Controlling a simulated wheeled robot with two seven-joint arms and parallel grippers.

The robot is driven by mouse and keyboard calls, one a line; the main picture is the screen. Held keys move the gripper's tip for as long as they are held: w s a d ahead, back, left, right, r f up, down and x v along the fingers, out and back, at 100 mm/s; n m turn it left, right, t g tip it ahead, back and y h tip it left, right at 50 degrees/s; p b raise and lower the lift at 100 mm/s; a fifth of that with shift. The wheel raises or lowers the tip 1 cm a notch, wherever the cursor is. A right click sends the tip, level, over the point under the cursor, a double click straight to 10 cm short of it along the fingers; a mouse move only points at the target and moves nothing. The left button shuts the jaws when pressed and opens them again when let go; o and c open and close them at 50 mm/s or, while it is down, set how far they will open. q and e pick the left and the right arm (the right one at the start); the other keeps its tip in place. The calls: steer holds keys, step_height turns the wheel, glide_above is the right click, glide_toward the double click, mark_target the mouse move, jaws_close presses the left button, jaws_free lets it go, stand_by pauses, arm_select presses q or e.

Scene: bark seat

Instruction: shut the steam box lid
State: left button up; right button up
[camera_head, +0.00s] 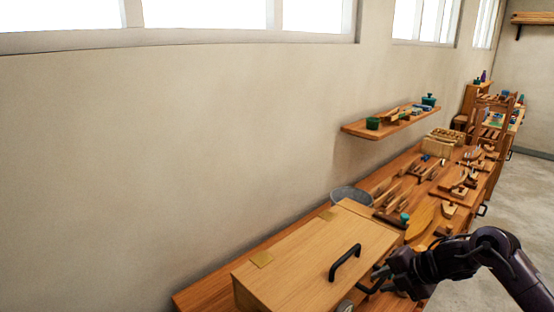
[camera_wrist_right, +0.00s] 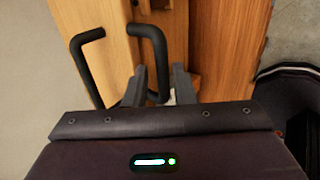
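The steam box is a long pale wooden box (camera_head: 243,293) on the bench. Its lid (camera_head: 305,256) lies flat on top, with brass hinge plates along the wall side; I see no gap from here. A black bar handle (camera_head: 345,262) stands on the lid. It also shows in the right wrist view (camera_wrist_right: 84,62). A second black handle (camera_wrist_right: 156,48) is nearer my right gripper (camera_wrist_right: 158,82). My right gripper has its fingers apart, with the lower end of that second handle seen between them; contact is unclear. My left gripper is out of view.
The wooden bench (camera_head: 205,292) runs along the wall. A grey metal bucket (camera_head: 350,194) stands behind the box. Several tools and wooden pieces lie farther along the bench. A wall shelf (camera_head: 390,122) hangs above. Open floor (camera_head: 520,205) lies to the right.

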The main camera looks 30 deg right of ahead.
steer(key=p+v, duration=0.5)
steer(key=v, duration=0.1)
steer(key=shift+s+r+p, duration=0.15)
steer(key=shift+r+p, duration=0.05)
steer(key=shift+p, duration=0.2)
stand_by(0.9)
